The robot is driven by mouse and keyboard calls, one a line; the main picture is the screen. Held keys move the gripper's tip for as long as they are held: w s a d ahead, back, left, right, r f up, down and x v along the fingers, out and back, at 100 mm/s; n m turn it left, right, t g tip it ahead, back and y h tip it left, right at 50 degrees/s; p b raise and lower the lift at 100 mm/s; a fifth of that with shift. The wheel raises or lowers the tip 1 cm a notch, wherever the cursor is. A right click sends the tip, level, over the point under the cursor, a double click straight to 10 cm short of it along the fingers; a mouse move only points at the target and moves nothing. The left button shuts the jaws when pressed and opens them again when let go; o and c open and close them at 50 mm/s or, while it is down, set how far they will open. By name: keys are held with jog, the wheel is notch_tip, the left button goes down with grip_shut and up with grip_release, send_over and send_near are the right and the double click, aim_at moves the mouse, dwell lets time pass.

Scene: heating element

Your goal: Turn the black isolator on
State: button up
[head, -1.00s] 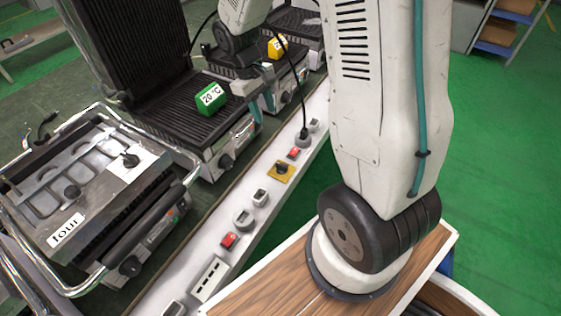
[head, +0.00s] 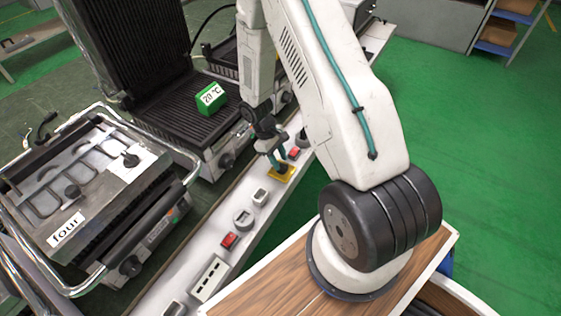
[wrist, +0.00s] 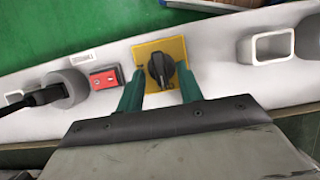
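The black isolator (wrist: 160,68) is a rotary knob on a yellow square plate (wrist: 176,47), set in the white panel strip. In the wrist view its grip ridge points roughly up and down the picture. My gripper (wrist: 160,88) is at the isolator, with its two teal fingers apart, one on each side of the knob. I cannot tell whether the fingers touch it. In the head view my gripper (head: 275,166) stands over the yellow plate (head: 281,173) and mostly hides the knob.
A red switch (wrist: 104,79) and a socket with a black plug (wrist: 62,90) sit left of the isolator in the wrist view. A grey empty socket (wrist: 270,46) is at right. Contact grills, one labelled "four" (head: 66,230), line the strip's left side in the head view.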

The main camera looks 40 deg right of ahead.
jog(key=shift+x, duration=0.8)
grip_shut()
